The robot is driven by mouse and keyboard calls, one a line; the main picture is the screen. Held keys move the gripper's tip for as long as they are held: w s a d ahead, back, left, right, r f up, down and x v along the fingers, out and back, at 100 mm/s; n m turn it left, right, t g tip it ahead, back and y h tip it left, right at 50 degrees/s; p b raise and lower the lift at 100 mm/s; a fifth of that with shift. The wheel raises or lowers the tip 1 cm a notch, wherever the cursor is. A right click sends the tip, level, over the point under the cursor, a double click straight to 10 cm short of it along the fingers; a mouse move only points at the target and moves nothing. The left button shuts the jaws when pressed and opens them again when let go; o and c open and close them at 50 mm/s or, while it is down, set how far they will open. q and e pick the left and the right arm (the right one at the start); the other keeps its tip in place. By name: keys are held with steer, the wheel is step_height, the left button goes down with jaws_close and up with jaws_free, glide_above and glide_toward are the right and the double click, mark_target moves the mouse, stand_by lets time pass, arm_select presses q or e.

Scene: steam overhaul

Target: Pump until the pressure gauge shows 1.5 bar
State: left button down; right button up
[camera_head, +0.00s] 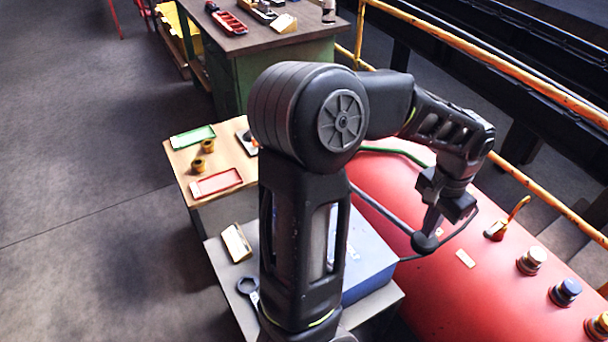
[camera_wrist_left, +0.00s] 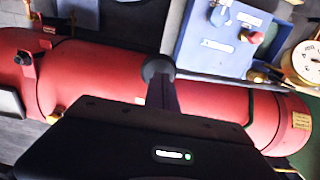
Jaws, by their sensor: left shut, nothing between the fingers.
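The dark pump lever (camera_head: 382,207) is a thin bar reaching over the red tank (camera_head: 395,180), with a round black knob (camera_head: 424,243) at its end. My left gripper (camera_head: 432,222) points down at the knob, its fingers shut with nothing between them. In the left wrist view the knob (camera_wrist_left: 158,67) shows at the tip of the shut fingers (camera_wrist_left: 163,95); whether they touch cannot be told. A round pale dial with a yellow rim (camera_wrist_left: 303,62), perhaps the pressure gauge, is at the right edge there; its reading is not legible. My right gripper is not in view.
A blue box (camera_head: 368,258) stands beside the tank, partly behind my arm; its panel (camera_wrist_left: 225,45) carries a red button. Several valves (camera_head: 531,260) and a small lever (camera_head: 508,220) stand on the tank. A yellow rail (camera_head: 540,188) runs behind. Tables with trays (camera_head: 216,183) are left.

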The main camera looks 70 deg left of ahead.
arm_select(q)
steer(key=shift+f+b, duration=0.7)
steer(key=shift+f, duration=0.3)
step_height(320, 180, down, 14)
steer(key=b, duration=1.1)
step_height(320, 180, up, 16)
steer(key=p, duration=1.3)
steer(key=shift+r, duration=0.15)
step_height(320, 180, up, 5)
steer(key=p, duration=0.4)
